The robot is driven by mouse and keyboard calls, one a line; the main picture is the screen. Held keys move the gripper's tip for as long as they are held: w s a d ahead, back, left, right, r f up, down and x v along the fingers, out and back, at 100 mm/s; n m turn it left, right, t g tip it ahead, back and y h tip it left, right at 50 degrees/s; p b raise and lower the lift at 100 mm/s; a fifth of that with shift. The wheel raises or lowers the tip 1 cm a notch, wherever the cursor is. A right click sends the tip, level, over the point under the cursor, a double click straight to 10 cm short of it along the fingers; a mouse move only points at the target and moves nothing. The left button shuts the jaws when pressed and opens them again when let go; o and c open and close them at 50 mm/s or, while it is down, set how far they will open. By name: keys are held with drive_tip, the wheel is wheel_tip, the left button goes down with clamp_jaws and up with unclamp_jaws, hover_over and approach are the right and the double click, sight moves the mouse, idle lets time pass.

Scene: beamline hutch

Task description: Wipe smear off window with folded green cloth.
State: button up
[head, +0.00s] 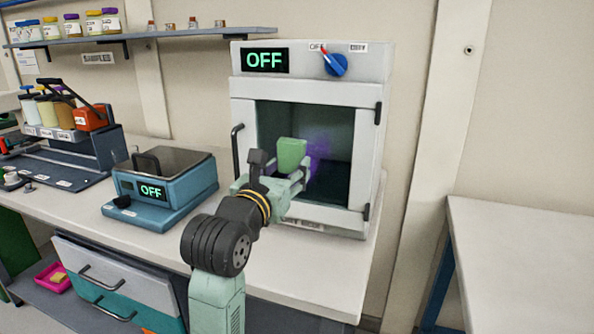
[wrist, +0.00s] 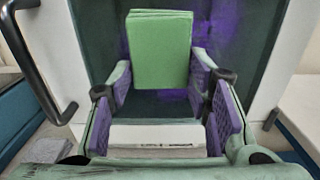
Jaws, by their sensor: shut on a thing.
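The folded green cloth (head: 292,154) stands upright in my gripper (head: 288,178), in front of the oven-like cabinet's window. In the wrist view the cloth (wrist: 160,50) rises between the two purple-padded fingers of my gripper (wrist: 160,84), which is shut on its lower part. The dark window (head: 338,136) is set in the white door. A purple smear (head: 318,157) shows on it just right of the cloth; it also shows in the wrist view (wrist: 206,36). Part of the smear may be hidden behind the cloth. I cannot tell whether the cloth touches the glass.
The cabinet (head: 408,62) reads OFF and has a blue knob (head: 335,65). Its door handle (head: 237,147) sticks out left of my gripper. A blue device (head: 165,187) stands left on the bench (head: 75,208). A white table (head: 525,250) is at right.

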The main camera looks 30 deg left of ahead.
drive_tip(key=a, duration=0.1)
drive_tip(key=a+r+p, duration=0.2)
drive_tip(key=a, duration=0.1)
drive_tip(key=shift+s+r, duration=0.2)
drive_tip(key=shift+s, duration=0.2)
drive_tip(key=shift+w+d+p, duration=0.2)
drive_tip(key=shift+w+d, duration=0.05)
drive_tip(key=shift+d, duration=0.6)
drive_tip(key=shift+w+d+p, duration=0.15)
drive_tip(key=shift+w+d, duration=0.1)
drive_tip(key=shift+d, duration=0.6)
drive_tip(key=shift+w+d+p, duration=0.2)
drive_tip(key=shift+w+d, duration=0.05)
drive_tip(key=shift+d, duration=0.6)
drive_tip(key=shift+w+d+p, duration=0.15)
drive_tip(key=shift+w+d, duration=0.05)
drive_tip(key=shift+d, duration=0.95)
drive_tip(key=shift+w+d+p, duration=0.2)
drive_tip(key=shift+w+d, duration=0.05)
drive_tip(key=shift+d, duration=0.9)
drive_tip(key=shift+w+d+p, duration=0.15)
drive_tip(key=shift+w+d, duration=0.05)
drive_tip(key=shift+d, duration=0.95)
drive_tip(key=shift+s, duration=0.15)
drive_tip(key=b, duration=0.2)
approach(333, 157)
drive_tip(key=shift+a, duration=0.15)
